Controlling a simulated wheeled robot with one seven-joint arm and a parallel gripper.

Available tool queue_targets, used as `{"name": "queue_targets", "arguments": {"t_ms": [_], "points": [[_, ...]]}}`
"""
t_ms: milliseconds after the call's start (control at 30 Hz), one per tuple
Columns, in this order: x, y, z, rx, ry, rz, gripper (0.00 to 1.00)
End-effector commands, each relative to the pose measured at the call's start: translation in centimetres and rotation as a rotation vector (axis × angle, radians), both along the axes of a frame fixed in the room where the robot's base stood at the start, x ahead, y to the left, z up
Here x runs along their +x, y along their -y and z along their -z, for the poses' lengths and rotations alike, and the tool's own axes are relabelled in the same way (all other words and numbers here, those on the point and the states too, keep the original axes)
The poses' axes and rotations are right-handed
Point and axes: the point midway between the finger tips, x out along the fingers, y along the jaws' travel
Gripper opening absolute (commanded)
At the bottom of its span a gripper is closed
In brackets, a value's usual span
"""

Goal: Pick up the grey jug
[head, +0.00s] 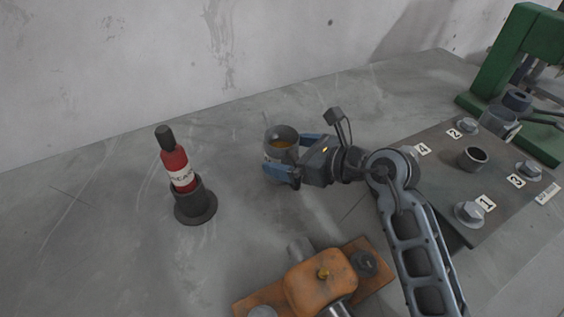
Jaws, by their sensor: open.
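The grey jug (281,134) stands upright on the grey table, left of the end of my arm, with something brownish-orange visible inside it. My gripper (276,158) is open, with its blue fingers on either side of the jug, one at the far side and one at the near side. The near finger hides the lower part of the jug. I cannot tell whether the fingers touch it.
A red bottle (177,168) stands in a dark holder (196,206) to the left. An orange device (319,287) sits in front. A metal plate (490,172) with numbered bolts and a green machine (507,52) are at the right. The table's left part is clear.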

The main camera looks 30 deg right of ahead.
Motion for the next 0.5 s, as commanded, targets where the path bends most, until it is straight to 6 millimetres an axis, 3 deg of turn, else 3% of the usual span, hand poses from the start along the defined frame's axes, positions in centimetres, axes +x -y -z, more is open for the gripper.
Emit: {"name": "queue_targets", "arguments": {"t_ms": [333,500], "points": [[0.43,-0.22,0.11,0.001,0.000,0.000,0.99],[0.43,-0.22,0.11,0.001,0.000,0.000,0.83]]}}
